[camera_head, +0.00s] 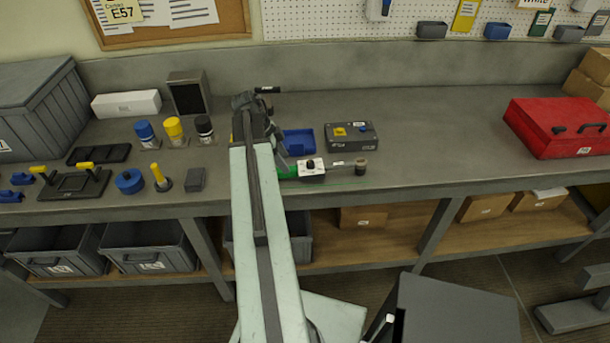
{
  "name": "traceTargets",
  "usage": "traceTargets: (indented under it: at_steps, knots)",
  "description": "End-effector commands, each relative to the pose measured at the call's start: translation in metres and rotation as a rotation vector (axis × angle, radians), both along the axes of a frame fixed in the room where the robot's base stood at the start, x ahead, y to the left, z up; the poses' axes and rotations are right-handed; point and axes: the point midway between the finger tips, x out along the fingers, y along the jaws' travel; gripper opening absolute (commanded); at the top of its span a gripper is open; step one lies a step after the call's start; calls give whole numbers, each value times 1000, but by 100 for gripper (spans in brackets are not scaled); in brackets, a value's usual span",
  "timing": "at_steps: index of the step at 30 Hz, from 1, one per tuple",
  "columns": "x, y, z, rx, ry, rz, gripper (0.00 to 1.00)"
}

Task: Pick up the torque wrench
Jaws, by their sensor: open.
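A tool that looks like the torque wrench (312,169) lies on the grey workbench, near its front edge and right of my arm. It has a green grip at its left end, a white block with a black knob in the middle, and a thin shaft ending in a dark round head on the right. My arm reaches over the bench, and my gripper (282,158) is at the tool's left end, by the green grip. My gripper is open. My arm partly hides it, and I cannot tell whether it touches the grip.
Behind the tool are a blue tray (299,142) and a dark box (351,136) with a yellow patch. Bottles (174,130) and small fixtures crowd the left. A red case (560,128) sits at the right. The bench between the dark box and the red case is clear.

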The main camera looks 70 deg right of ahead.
Motion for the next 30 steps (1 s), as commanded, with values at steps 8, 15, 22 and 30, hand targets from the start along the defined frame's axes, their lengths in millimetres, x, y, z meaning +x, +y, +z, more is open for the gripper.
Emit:
traceTargets:
  at_steps: [8, 15, 22, 30]
  knots:
    - [-5, -1, -21, 1, -1, 1, 56]
    - [-21, -3, -57, -1, -3, 0, 56]
    - [-23, -4, -53, -3, -4, 1, 56]
    - [-21, -5, -52, -1, -1, -1, 0]
